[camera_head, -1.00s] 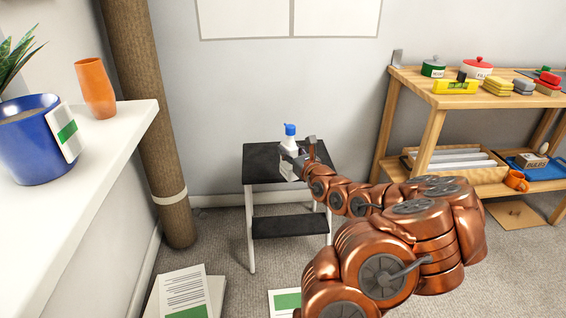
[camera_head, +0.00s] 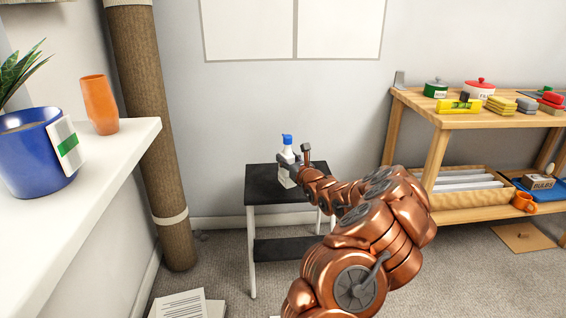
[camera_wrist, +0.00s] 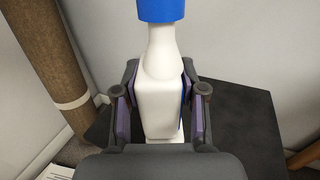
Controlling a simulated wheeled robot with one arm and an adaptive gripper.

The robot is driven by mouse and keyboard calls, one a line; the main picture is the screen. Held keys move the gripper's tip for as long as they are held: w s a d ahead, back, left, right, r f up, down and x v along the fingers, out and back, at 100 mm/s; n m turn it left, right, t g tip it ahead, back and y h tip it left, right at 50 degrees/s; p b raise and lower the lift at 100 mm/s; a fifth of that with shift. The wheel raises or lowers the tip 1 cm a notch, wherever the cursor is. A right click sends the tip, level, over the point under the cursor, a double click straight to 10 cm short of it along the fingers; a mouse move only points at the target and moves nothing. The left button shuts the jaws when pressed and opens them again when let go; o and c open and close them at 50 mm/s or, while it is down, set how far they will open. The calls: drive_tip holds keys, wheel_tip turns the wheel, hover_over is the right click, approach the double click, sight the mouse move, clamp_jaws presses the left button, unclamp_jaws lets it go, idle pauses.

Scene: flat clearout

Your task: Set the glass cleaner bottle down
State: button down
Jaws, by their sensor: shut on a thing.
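The glass cleaner bottle is white with a blue top; it shows in the head view (camera_head: 287,150) and upright in the wrist view (camera_wrist: 160,85). My gripper (camera_head: 292,162) is shut on the bottle's body, with one finger on each side in the wrist view (camera_wrist: 160,105). The bottle is over the dark top of a small step stand (camera_head: 265,188). The stand's top also shows below and to the right in the wrist view (camera_wrist: 245,125). The bottle's base is partly hidden by my gripper, and I cannot tell whether it touches the top.
A wooden shelf (camera_head: 433,155) with pots, sponges and a tray stands to the right. A brown pipe (camera_head: 160,130) stands left of the stand. A white ledge (camera_head: 125,140) holds a blue plant pot (camera_head: 35,150) and an orange cup (camera_head: 99,104). Papers lie on the carpet in front.

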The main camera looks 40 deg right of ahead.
drive_tip(key=shift+d+b+x, duration=0.2)
drive_tip(key=shift+x, duration=0.75)
drive_tip(key=shift+d+b+x, duration=0.15)
drive_tip(key=shift+d+x, duration=0.1)
drive_tip(key=shift+x, duration=0.75)
drive_tip(key=shift+d+b+x, duration=0.2)
drive_tip(key=shift+x, duration=0.75)
drive_tip(key=shift+d+f+b, duration=0.1)
drive_tip(key=shift+f+b, duration=0.8)
drive_tip(key=shift+f, duration=1)
drive_tip(key=shift+f, duration=0.2)
drive_tip(key=c, duration=0.7)
unclamp_jaws()
drive_tip(key=shift+o, duration=0.2)
drive_tip(key=shift+r, duration=0.15)
drive_tip(key=p+v, duration=0.3)
drive_tip(key=v, duration=0.9)
